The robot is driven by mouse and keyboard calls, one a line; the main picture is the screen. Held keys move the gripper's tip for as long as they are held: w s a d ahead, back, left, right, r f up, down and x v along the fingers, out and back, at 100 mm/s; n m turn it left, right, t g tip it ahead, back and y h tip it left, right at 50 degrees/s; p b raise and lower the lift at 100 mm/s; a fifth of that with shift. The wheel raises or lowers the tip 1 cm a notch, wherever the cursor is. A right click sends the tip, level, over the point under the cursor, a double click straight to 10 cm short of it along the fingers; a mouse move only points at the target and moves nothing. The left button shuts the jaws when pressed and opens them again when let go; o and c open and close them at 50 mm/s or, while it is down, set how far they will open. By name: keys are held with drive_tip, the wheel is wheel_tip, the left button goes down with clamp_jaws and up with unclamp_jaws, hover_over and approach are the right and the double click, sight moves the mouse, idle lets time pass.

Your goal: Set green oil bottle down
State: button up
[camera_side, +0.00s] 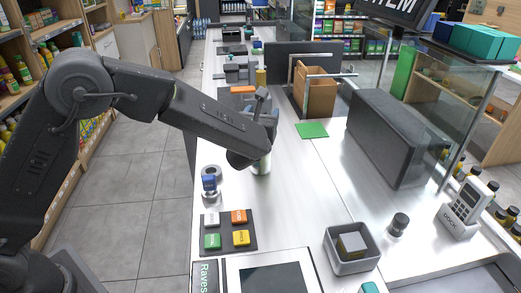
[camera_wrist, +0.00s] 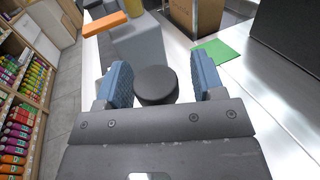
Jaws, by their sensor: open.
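A dark round cap (camera_wrist: 155,86) sits between the two blue finger pads of my gripper (camera_wrist: 163,76) in the wrist view, with a gap to each pad; the gripper is open. The cap hides what is below it in that view. In the side view, a pale green cylinder, likely the green oil bottle (camera_side: 262,165), stands upright on the counter just under the end of my arm. Its upper part is hidden by the arm.
A green square mat (camera_side: 312,130) lies right of the arm, before a cardboard box (camera_side: 316,96). A large dark box (camera_side: 388,138) stands right. The counter between is clear.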

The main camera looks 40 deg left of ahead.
clamp_jaws()
idle(0.5)
drive_tip(key=shift+r, duration=0.1)
